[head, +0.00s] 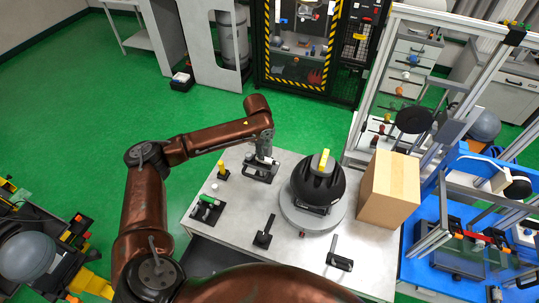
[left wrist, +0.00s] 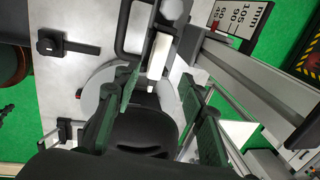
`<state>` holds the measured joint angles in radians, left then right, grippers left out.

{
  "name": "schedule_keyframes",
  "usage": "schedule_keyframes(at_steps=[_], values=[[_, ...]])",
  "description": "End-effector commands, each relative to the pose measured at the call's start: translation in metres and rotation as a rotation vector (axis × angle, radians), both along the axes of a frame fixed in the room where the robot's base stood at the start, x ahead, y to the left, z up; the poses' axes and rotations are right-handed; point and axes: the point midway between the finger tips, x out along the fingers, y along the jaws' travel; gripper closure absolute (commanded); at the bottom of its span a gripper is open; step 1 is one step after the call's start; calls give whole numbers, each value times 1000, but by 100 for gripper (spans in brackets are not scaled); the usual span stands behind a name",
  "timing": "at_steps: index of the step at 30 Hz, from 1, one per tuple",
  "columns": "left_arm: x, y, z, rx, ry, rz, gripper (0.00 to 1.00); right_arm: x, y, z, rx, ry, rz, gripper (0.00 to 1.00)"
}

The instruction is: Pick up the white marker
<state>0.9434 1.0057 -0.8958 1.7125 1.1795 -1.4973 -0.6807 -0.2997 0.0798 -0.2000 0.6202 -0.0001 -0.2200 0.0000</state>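A narrow white bar (left wrist: 158,55), which looks like the white marker, sits in a black frame-like holder (left wrist: 124,28) at the top centre of the left wrist view. In the head view the holder (head: 259,176) is on the grey table, and the marker is not clear there. My left gripper (head: 264,157) is right above the holder, pointing down. In the left wrist view the left gripper (left wrist: 164,105) has its dark green fingers spread apart, with the bar between and beyond them. Contact cannot be told. My right gripper is not in view.
A black dome (head: 318,183) with a yellow top stands on a grey disc (head: 300,222), right of the gripper. A cardboard box (head: 390,188) is farther right. Black holders (head: 264,236) stand nearer. A green item (head: 207,207) lies at the table's left. Bare tabletop (head: 240,210) lies between.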

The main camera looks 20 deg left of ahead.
Motion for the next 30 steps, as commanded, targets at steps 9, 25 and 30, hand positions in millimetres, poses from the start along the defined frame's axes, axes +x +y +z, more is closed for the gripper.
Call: schedule_keyframes(at_steps=[9,25,30], values=[[9,-8,-34,0,3,-15,62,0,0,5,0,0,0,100],[14,-2,-73,1,1,-14,62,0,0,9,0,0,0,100],[14,-2,-73,0,1,-13,72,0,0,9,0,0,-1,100]])
